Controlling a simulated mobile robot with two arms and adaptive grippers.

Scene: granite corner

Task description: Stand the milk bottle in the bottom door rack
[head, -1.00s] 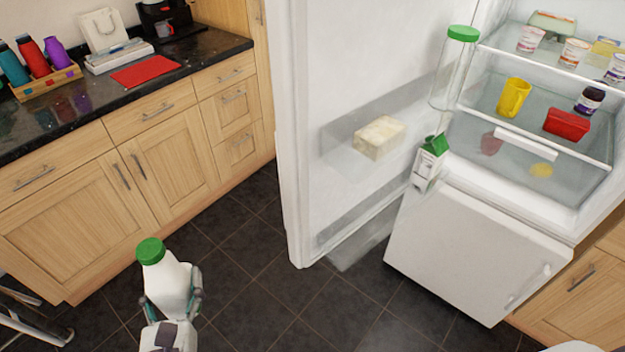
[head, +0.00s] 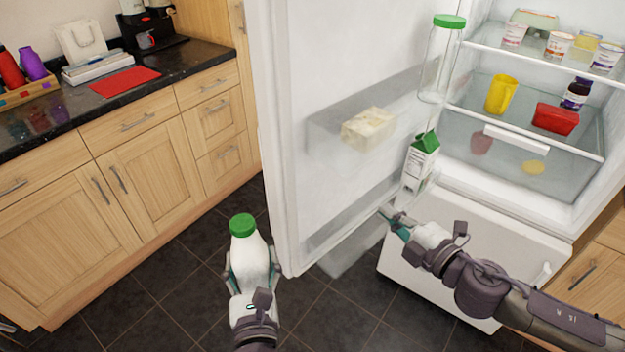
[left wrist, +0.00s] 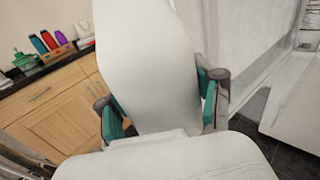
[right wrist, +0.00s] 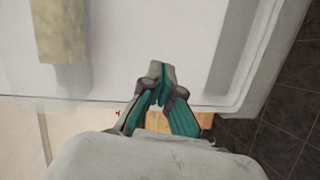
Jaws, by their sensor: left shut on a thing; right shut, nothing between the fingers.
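The white milk bottle (head: 250,258) with a green cap is upright in my left gripper (head: 252,276), in front of the open fridge door's lower edge. In the left wrist view the bottle (left wrist: 147,65) fills the middle between the teal fingers. My right gripper (head: 392,222) is shut and empty, in front of the bottom door rack (head: 345,222). It also shows in the right wrist view (right wrist: 158,75) with its fingertips together. The rack is a clear bin low on the door; a white carton with a green top (head: 420,160) stands at its right end.
A clear jar with a green lid (head: 440,62) and a pale block (head: 368,128) sit higher on the door. A dark counter (head: 190,62) is at left. The left part of the rack looks clear.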

